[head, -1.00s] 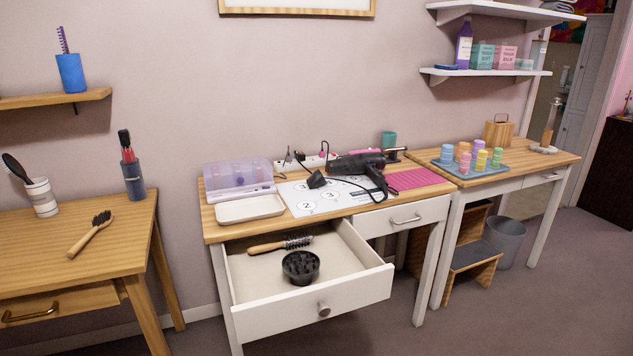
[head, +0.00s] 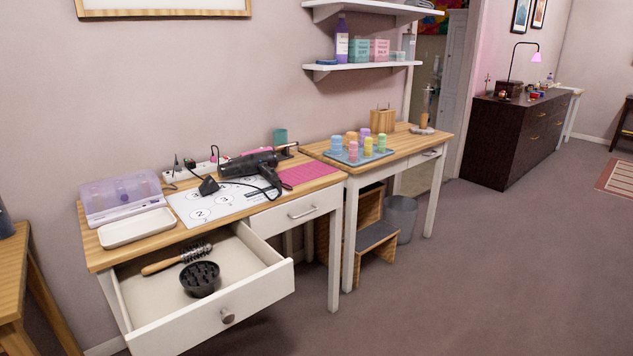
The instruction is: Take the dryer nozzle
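A small black flared piece, which looks like the dryer nozzle (head: 208,186), lies on the white numbered mat (head: 195,209) on the middle table. A black hair dryer (head: 247,163) lies just right of it, and a dark cord loops beside them. A round black diffuser with prongs (head: 200,279) sits in the open drawer (head: 148,295) below, in front of a round hairbrush (head: 178,259). Neither of my grippers is in view.
The open drawer sticks out in front of the table. A beige tray (head: 136,227) and lilac case (head: 121,197) stand left of the mat, a pink mat (head: 308,172) right. A step stool (head: 376,238) and grey bin (head: 401,215) stand under the right table.

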